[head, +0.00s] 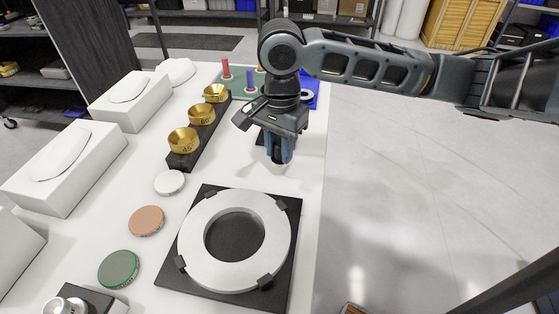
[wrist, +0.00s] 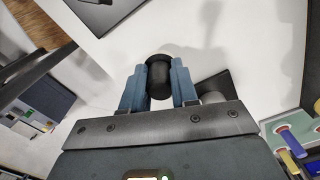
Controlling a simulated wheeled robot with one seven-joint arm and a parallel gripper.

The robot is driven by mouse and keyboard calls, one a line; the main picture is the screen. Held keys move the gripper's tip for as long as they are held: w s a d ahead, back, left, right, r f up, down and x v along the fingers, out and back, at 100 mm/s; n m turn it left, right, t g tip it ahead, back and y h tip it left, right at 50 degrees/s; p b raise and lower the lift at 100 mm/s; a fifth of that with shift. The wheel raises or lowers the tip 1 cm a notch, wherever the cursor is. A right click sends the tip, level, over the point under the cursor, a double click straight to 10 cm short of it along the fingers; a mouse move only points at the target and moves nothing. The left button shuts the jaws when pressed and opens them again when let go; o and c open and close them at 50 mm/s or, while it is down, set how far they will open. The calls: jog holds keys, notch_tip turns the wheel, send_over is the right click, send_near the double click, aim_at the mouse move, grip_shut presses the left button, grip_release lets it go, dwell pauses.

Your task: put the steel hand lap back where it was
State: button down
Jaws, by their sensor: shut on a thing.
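My gripper (head: 279,152) hangs over the white table near its right edge, beyond the large ring. In the wrist view its two blue fingers (wrist: 160,85) are shut on a dark, rounded, knob-like part (wrist: 159,72), which I take to be the handle of the steel hand lap. The fingers hide most of it in the head view, and its lower end cannot be made out. A dark flat plate (wrist: 218,84) lies beside the gripper, with a grey round piece (wrist: 212,97) partly hidden by the gripper body.
A grey ring (head: 276,231) lies clamped on a black square plate (head: 290,292). Brass cups (head: 183,141) stand on a dark rack to the left. White (head: 169,182), copper (head: 146,220) and green (head: 118,269) discs lie nearer. Green and blue mats with pegs lie behind. Table between ring and gripper is clear.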

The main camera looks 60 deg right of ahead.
aim_at(279, 162)
jog(key=shift+f, duration=2)
jog(key=c, duration=0.9)
grip_release()
jog(key=shift+f, duration=0.1)
jog(key=shift+o, duration=0.2)
notch_tip(279, 162, up, 12)
jog(key=shift+r+p, duration=0.1)
jog(key=shift+p, duration=0.55)
